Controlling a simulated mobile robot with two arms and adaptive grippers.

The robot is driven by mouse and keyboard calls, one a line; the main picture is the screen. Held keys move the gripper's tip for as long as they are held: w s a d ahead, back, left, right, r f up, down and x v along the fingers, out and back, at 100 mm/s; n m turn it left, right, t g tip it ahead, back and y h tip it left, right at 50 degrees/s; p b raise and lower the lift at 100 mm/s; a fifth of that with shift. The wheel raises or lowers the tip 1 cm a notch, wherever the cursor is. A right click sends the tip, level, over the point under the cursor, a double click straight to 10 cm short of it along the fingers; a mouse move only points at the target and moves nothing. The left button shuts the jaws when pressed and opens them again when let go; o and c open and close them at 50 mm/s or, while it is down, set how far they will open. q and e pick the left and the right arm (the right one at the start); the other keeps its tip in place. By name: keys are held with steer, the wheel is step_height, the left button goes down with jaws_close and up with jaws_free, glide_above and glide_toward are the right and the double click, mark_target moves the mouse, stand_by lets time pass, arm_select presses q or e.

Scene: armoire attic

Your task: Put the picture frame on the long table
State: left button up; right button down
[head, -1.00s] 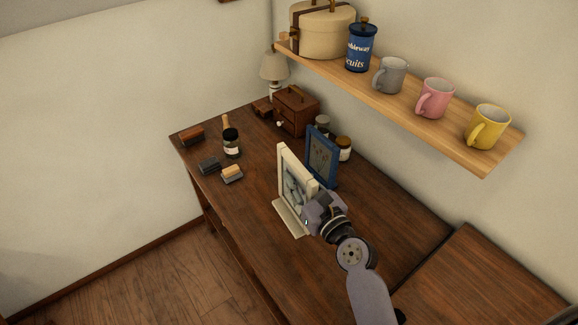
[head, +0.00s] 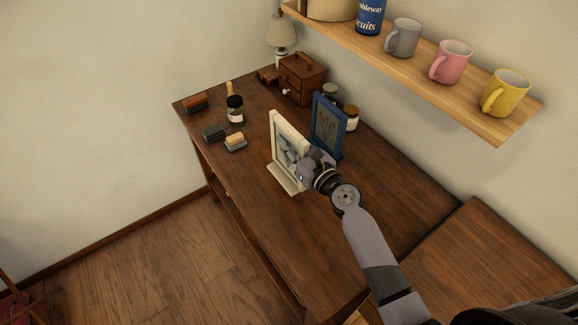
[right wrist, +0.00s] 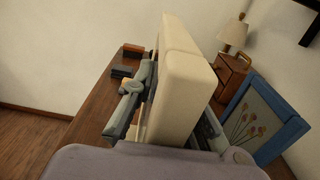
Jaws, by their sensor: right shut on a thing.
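A cream picture frame (head: 287,143) with a grey picture stands upright at the middle of the dark wooden long table (head: 262,215). My right gripper (head: 306,167) is shut on its right side edge. In the right wrist view the cream frame (right wrist: 183,85) fills the space between the fingers (right wrist: 165,125). Its foot appears at or just above the tabletop; I cannot tell whether it touches. A blue picture frame (head: 328,124) stands just behind it, apart from it. My left gripper is not in view.
A white-lidded jar (head: 350,118) is behind the blue frame. A shelf with mugs (head: 451,62) overhangs the wall side. The table's near part is clear.

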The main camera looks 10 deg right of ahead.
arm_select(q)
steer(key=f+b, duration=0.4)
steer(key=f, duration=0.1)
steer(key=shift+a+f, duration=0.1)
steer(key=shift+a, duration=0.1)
arm_select(e)
step_height(320, 180, down, 6)
steer(key=shift+f, duration=0.25)
steer(key=shift+f+b, duration=0.2)
steer(key=shift+b, duration=0.1)
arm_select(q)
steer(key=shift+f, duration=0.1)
arm_select(e)
steer(key=c, duration=1.6)
jaws_free()
